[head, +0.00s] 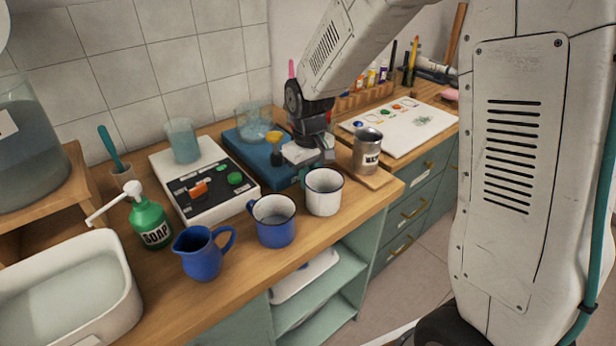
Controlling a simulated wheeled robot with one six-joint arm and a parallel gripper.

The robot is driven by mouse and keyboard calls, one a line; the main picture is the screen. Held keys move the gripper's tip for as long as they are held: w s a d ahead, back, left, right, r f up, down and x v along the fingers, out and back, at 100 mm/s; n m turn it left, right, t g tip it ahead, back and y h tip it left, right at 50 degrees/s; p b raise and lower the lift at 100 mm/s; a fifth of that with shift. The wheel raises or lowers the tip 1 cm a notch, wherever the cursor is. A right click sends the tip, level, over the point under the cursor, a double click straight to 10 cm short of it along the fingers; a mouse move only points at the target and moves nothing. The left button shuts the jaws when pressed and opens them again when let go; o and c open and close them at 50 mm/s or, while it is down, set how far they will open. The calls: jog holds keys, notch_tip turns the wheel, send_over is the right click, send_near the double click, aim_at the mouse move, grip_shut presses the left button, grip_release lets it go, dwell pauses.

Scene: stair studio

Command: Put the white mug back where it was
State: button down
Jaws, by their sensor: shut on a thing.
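The white mug (324,196) has a dark rim and is upright at the counter's front edge, just right of the blue mug (275,228). My gripper (314,161) is at the far side of the white mug's rim, shut on it. The fingertips are partly hidden, and I cannot tell whether the mug's base touches the wood. The blue mug stands upright with a white inside, close beside the white mug but apart from it.
A blue jug (201,254), green soap bottle (150,222) and white basin (75,295) stand left. Behind are a white device with buttons (204,184) and a blue one (250,148) with glass beakers. A metal can (367,151) stands right, near a paint sheet (398,127).

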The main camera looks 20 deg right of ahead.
jog(key=c, duration=1.5)
grip_release()
jog(key=shift+f, duration=0.1)
jog(key=shift+o, duration=0.2)
notch_tip(320, 180, up, 12)
jog(key=shift+f, duration=0.2)
jog(key=s+d+r+m, duration=0.1)
jog(key=s+d+r, duration=0.1)
jog(key=s, duration=1.1)
jog(key=s+d+r+m+t, duration=0.1)
jog(key=s+d+r+m, duration=0.1)
jog(key=s, duration=1.2)
jog(key=shift+s+d+r+m, duration=0.25)
jog(key=shift+d+r+m, duration=0.05)
jog(key=shift+r, duration=0.25)
